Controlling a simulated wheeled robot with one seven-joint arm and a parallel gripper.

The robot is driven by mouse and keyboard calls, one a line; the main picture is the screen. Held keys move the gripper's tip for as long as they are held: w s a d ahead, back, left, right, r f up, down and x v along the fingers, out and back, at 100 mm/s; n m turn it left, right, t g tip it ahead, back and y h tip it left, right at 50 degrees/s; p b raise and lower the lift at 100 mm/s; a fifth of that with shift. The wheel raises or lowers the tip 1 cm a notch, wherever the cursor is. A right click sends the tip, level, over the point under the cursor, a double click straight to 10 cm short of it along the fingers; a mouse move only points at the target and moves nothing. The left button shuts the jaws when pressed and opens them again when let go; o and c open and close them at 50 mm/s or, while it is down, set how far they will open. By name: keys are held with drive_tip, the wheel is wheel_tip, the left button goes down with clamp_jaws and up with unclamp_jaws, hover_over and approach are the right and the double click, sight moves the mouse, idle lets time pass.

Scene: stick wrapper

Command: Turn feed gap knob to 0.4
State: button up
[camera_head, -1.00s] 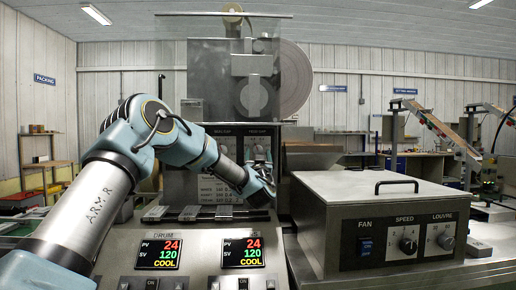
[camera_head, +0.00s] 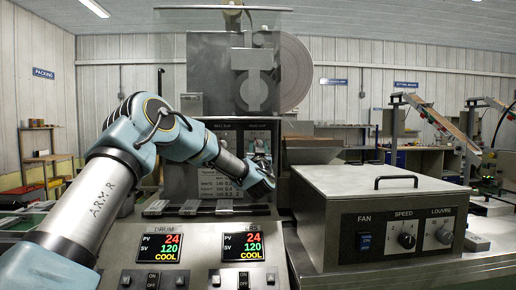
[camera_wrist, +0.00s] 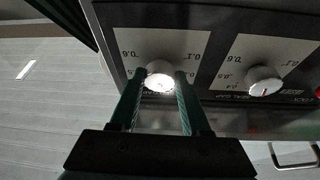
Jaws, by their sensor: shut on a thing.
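In the wrist view, which is upside down, a round pale knob (camera_wrist: 160,76) sits between the two dark green fingers of my gripper (camera_wrist: 160,88). The fingers are shut on its sides. Glare covers its face, so I cannot read its pointer. Its white scale plate shows inverted figures such as 0.6 and 0.1. A second knob (camera_wrist: 264,82) sits beside it on its own plate, free of the gripper. In the head view, my gripper (camera_head: 262,170) reaches the right-hand knob of the upper panel, where the feed gap label seems to be; the label is blurred.
A steel box (camera_head: 375,185) with fan switch, speed and louvre knobs stands to the right. The control desk (camera_head: 200,232) with two red-and-green displays lies below my arm. A clear guard and a large reel (camera_head: 295,75) stand above the panel.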

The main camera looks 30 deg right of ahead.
clamp_jaws()
drive_tip(key=shift+m+h+b, duration=0.3)
drive_tip(key=shift+m+b, duration=0.2)
drive_tip(key=shift+m, duration=0.1)
drive_tip(key=shift+a+m+g+h+b, duration=0.1)
drive_tip(key=shift+m+g+h+b, duration=0.6)
drive_tip(key=shift+m, duration=1.1)
drive_tip(key=shift+m+g+h+b, duration=0.3)
drive_tip(key=shift+m+g+b, duration=0.55)
drive_tip(key=shift+m+b, duration=0.75)
drive_tip(key=shift+a+m+g+h+b, duration=0.1)
drive_tip(key=shift+m+g+h+b, duration=0.55)
drive_tip(key=shift+m, duration=1.35)
drive_tip(key=shift+r, duration=0.1)
drive_tip(key=o, duration=1)
unclamp_jaws()
drive_tip(key=shift+c, duration=0.2)
